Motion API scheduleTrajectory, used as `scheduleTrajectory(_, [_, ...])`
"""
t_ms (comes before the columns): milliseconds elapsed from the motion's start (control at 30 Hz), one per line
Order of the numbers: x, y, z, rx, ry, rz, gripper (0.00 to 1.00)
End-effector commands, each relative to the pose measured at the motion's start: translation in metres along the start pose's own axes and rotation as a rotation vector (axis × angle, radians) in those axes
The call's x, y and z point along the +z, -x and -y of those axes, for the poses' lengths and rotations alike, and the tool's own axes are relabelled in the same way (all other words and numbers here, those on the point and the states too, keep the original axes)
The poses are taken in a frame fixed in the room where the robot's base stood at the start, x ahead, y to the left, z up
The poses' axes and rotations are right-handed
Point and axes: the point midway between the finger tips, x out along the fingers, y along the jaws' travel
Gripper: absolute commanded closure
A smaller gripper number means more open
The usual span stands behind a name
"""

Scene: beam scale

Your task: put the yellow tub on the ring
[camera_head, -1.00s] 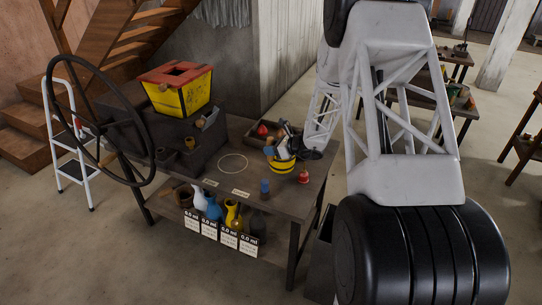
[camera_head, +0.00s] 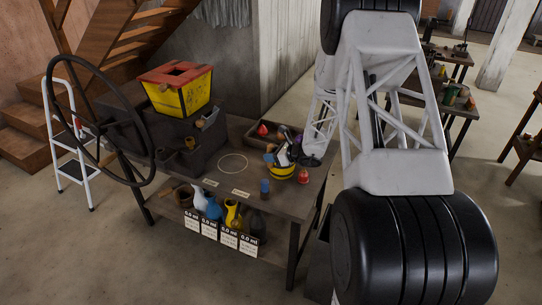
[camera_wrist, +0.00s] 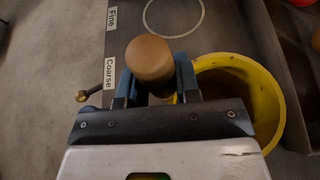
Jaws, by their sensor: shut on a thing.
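The yellow tub (camera_head: 281,175) with a dark band is at the right part of the bench, beside my gripper. In the wrist view its yellow rim (camera_wrist: 274,92) shows at the right, with a dark inside. My gripper (camera_head: 284,157) is at the tub; in the wrist view its blue fingers (camera_wrist: 155,80) are shut around a brown rounded knob (camera_wrist: 149,57) at the tub's rim, which looks like its handle. The ring (camera_head: 233,174) is a pale thin circle on the bench, left of the tub; it also shows in the wrist view (camera_wrist: 172,37). I cannot tell whether the tub touches the bench.
A small blue-topped bottle (camera_head: 265,187) and a red item (camera_head: 303,176) stand near the tub. A tray (camera_head: 250,136) lies behind. Labels Coarse (camera_wrist: 110,73) and Fine (camera_wrist: 112,18) lie by the ring. The bench inside the ring is clear.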

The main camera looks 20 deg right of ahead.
Motion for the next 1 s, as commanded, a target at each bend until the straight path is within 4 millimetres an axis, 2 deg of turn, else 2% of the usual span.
scheduleTrajectory(267, [-0.003, -0.001, 0.000, 0.000, 0.000, 0.000, 1.00])
scheduleTrajectory(300, [-0.003, -0.001, 0.000, 0.000, 0.000, 0.000, 0.64])
scheduleTrajectory(433, [-0.003, -0.001, 0.000, 0.000, 0.000, 0.000, 0.44])
scheduleTrajectory(833, [0.000, 0.000, 0.000, 0.000, 0.000, 0.000, 0.44])
scheduleTrajectory(1000, [0.000, 0.011, 0.000, -0.001, -0.001, 0.000, 0.44])
